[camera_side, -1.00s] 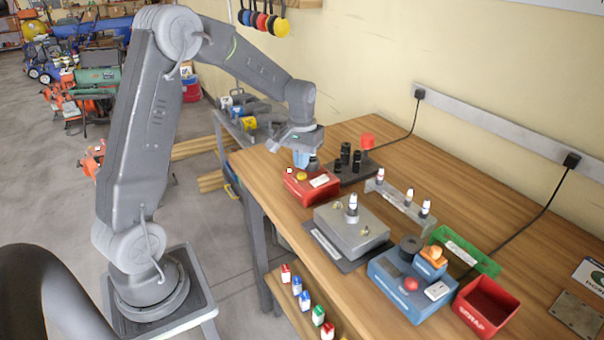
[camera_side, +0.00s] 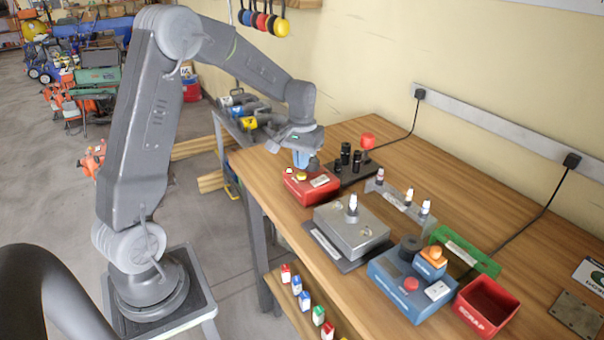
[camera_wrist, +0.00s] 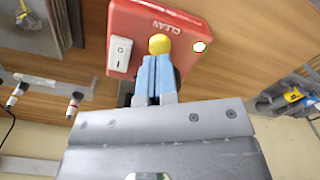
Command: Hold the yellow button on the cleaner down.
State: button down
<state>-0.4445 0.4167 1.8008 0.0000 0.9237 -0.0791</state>
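The cleaner (camera_side: 312,188) is a red box near the left edge of the bench, and its CLEAN label shows in the wrist view (camera_wrist: 126,22). Its yellow button (camera_wrist: 160,44) shows just past my fingertips. My gripper (camera_wrist: 157,60) is shut, its two blue fingers together with nothing between them. In the side view my gripper (camera_side: 301,168) points down over the button, with the tips at or very close to it. The fingers partly hide the button, so I cannot tell how far it is pressed. A small pale lamp (camera_wrist: 199,46) sits beside it.
A white rocker switch (camera_wrist: 120,53) is on the cleaner's top. A black stand with dark posts (camera_side: 357,160) is just behind. A grey fixture (camera_side: 350,228) holds a white-tipped part. A blue box (camera_side: 400,290), green tray (camera_side: 465,250) and red scrap bin (camera_side: 487,307) stand farther right.

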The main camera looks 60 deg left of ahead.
jog(key=shift+f, duration=0.3)
jog(key=shift+f, duration=0.35)
jog(key=shift+f, duration=0.35)
jog(key=shift+f, duration=0.35)
dwell(2.7)
jog(key=shift+r, duration=3.05)
notch_tip(320, 180, up, 8)
jog(key=shift+r, duration=0.25)
